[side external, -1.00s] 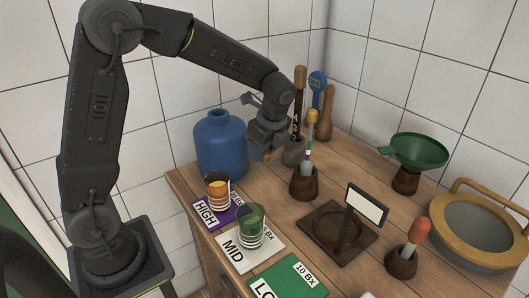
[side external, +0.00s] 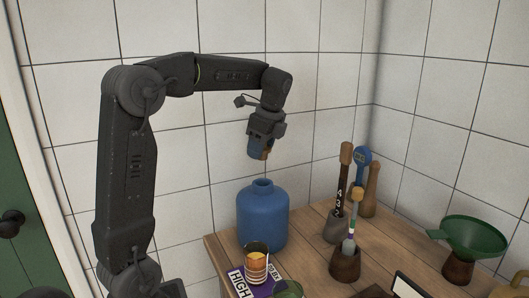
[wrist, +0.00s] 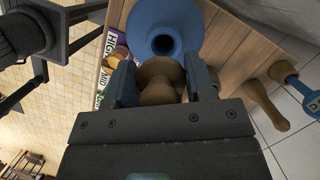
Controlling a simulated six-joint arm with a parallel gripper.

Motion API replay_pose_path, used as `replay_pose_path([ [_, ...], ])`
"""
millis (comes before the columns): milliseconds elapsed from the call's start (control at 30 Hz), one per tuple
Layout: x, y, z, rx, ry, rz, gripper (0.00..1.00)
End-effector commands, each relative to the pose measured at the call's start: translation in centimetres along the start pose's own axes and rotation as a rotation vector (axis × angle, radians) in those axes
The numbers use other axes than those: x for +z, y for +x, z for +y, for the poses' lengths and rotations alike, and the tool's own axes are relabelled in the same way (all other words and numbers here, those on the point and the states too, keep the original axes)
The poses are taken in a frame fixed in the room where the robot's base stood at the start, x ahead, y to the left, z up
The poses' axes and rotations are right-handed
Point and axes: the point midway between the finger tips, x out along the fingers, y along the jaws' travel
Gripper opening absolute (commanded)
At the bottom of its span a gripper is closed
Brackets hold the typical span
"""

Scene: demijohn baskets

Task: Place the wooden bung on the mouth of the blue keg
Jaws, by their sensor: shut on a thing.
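The blue keg (side external: 262,220) stands upright on the wooden table, its open mouth (side external: 262,184) facing up. My gripper (side external: 260,154) hangs above the keg, pointing down, with clear air between it and the mouth. It is shut on the wooden bung (side external: 267,150), which is mostly hidden by the fingers in the side view. In the wrist view the bung (wrist: 158,82) sits between the two blue finger pads, its round top towards me. The keg also shows in the wrist view (wrist: 165,16), its dark mouth (wrist: 163,43) just past the bung.
A glass of amber liquid (side external: 256,266) stands on the purple HIGH card (side external: 238,283) in front of the keg. Tall-handled tools (side external: 342,185) stand to its right, with a brush in a wooden cup (side external: 345,265). A green funnel (side external: 472,237) is farther right.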

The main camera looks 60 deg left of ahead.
Motion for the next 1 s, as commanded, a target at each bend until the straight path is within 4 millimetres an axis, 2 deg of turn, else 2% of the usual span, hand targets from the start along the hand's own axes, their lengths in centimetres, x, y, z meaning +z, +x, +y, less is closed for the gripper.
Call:
replay_pose_path([
  [267,-0.2,0.7,0.0,0.001,0.003,0.0,0.27],
  [700,-1.3,4.4,0.0,0.001,0.003,0.0,0.27],
  [1000,-1.6,5.6,0.0,0.0,0.003,0.0,0.27],
])
